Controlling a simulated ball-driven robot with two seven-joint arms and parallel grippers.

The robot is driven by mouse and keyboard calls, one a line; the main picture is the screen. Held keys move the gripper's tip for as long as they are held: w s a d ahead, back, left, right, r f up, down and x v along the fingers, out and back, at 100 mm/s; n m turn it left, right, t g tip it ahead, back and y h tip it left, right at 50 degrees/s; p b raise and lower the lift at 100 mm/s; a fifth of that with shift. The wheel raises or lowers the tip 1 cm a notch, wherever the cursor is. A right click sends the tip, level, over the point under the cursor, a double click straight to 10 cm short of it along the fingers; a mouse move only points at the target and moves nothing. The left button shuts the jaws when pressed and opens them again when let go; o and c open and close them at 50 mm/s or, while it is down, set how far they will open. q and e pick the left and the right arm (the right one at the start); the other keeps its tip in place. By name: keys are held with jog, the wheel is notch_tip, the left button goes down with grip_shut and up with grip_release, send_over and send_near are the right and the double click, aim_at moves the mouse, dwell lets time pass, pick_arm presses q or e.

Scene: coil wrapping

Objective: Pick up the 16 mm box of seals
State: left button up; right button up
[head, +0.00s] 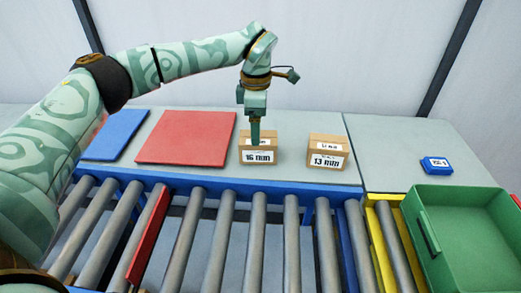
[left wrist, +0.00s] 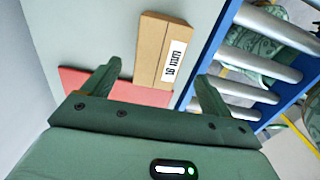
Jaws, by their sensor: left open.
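The 16 mm box (head: 259,156) is a small brown carton with a white label, standing on the grey table behind the roller conveyor. It also shows in the left wrist view (left wrist: 152,50), between and beyond the two fingers. My left gripper (head: 255,138) points down over the box in the head view and hides part of its top. In the left wrist view the left gripper (left wrist: 152,85) is open, with nothing between its fingers. A similar 13 mm box (head: 327,161) stands to the right, apart from the 16 mm box. My right gripper is in neither view.
A red mat (head: 187,138) and a blue mat (head: 115,134) lie left of the boxes. The roller conveyor (head: 222,225) runs along the front.

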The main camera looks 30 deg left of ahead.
pick_arm(q)
jog(key=shift+f, duration=0.55)
jog(key=f+b, duration=0.2)
jog(key=f, duration=0.1)
jog(key=f+b, duration=0.1)
jog(key=f, duration=0.1)
jog(key=shift+w+d+f, duration=0.1)
jog(key=shift+w, duration=0.15)
jog(key=shift+s+r, duration=0.1)
jog(key=shift+r, duration=0.1)
jog(key=shift+c, duration=0.6)
jog(key=c, duration=1.4)
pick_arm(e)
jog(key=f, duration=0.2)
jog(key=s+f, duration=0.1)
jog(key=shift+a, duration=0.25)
pick_arm(q)
jog(key=shift+r, duration=0.1)
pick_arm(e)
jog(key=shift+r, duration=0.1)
